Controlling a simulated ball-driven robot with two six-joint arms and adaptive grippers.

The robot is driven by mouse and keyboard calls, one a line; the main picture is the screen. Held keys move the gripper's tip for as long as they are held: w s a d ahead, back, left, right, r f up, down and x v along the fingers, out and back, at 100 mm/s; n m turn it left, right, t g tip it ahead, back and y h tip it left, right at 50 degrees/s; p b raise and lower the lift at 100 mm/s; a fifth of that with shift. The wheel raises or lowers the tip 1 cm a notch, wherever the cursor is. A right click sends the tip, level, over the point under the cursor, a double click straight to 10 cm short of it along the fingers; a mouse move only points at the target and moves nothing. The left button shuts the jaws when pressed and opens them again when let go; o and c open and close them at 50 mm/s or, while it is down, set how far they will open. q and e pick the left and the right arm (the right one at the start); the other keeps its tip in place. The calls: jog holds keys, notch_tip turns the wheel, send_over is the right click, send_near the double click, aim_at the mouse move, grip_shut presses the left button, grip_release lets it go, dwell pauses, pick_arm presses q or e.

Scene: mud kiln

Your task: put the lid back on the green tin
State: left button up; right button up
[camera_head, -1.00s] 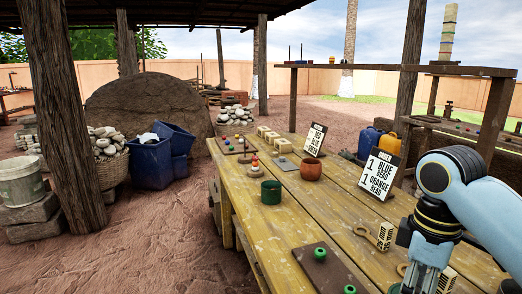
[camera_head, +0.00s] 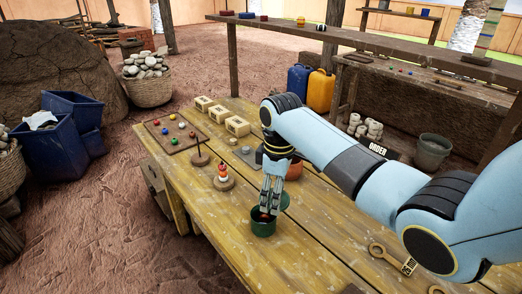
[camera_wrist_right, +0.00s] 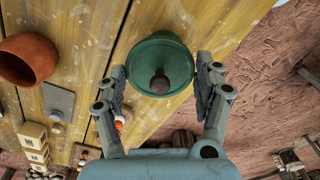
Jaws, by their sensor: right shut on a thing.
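The green tin (camera_head: 263,228) stands on the yellow wooden table, directly below my right gripper (camera_head: 265,209). My right gripper points down with its fingertips at the tin's mouth. In the right wrist view a round green piece with a dark knob (camera_wrist_right: 160,84), apparently the lid, lies between the two fingers (camera_wrist_right: 160,78). A green edge (camera_head: 284,200) also shows just right of the fingers in the head view. The fingers hide much of it, so I cannot tell whether it touches the tin's rim. My left gripper is not in view.
A terracotta pot (camera_wrist_right: 28,60) is near, partly hidden by my arm in the head view. A bead board (camera_head: 176,134) and pale blocks (camera_head: 220,113) are farther back. The table's front left is clear.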

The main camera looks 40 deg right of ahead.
jog(key=a+r+p, duration=0.1)
jog(key=p, duration=0.1)
jog(key=w+r+p, duration=0.1)
jog(key=p, duration=0.1)
jog(key=shift+w+a+r, duration=0.25)
jog(key=shift+a, duration=0.15)
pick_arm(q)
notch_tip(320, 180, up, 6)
pick_arm(e)
jog(key=shift+w+a+f, duration=0.1)
jog(key=shift+f+b, duration=0.45)
jog(key=shift+f, duration=0.2)
notch_tip(320, 180, down, 4)
jog(key=b, duration=0.4)
jog(key=shift+r, duration=0.15)
jog(key=shift+f+b, duration=0.6)
jog(key=shift+f, duration=0.25)
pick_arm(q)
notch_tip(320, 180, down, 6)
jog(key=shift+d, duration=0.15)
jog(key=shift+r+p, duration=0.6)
pick_arm(e)
jog(key=shift+r, duration=0.1)
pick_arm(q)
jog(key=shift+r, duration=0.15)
pick_arm(e)
jog(key=shift+f, duration=0.2)
pick_arm(q)
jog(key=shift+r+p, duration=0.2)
jog(key=shift+p, duration=0.15)
